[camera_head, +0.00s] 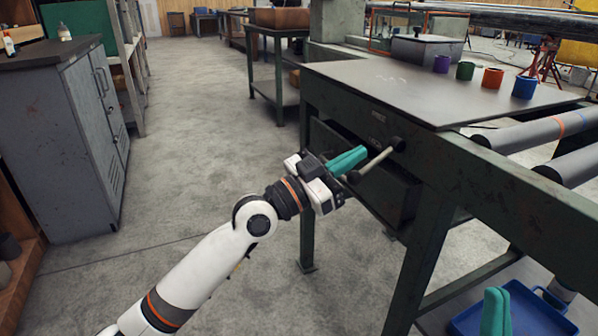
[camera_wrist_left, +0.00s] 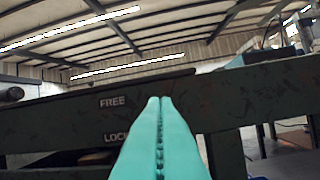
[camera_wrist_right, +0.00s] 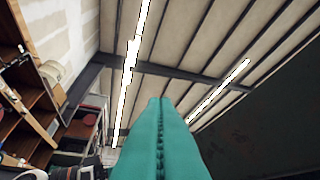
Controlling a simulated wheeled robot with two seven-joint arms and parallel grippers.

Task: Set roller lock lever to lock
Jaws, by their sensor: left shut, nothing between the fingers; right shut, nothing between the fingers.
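The roller lock lever (camera_head: 376,162) is a pale rod on the side of the green steel table. It runs from a dark round end (camera_head: 398,144) at the table's side to a dark knob (camera_head: 354,177) lower left. My left gripper (camera_head: 364,151) has teal fingers, shut and empty, just above and left of the rod; I cannot tell whether they touch it. In the left wrist view its fingers (camera_wrist_left: 160,100) are in front of the panel, by the white FREE label (camera_wrist_left: 113,102) and LOCK label (camera_wrist_left: 116,137). My right gripper (camera_head: 496,293) is shut and empty at lower right.
The table (camera_head: 420,85) carries several coloured cups along its back. Grey rollers (camera_head: 540,130) lie to the right. A blue tray (camera_head: 525,310) is below. A grey cabinet (camera_head: 65,130) stands left, with open floor between.

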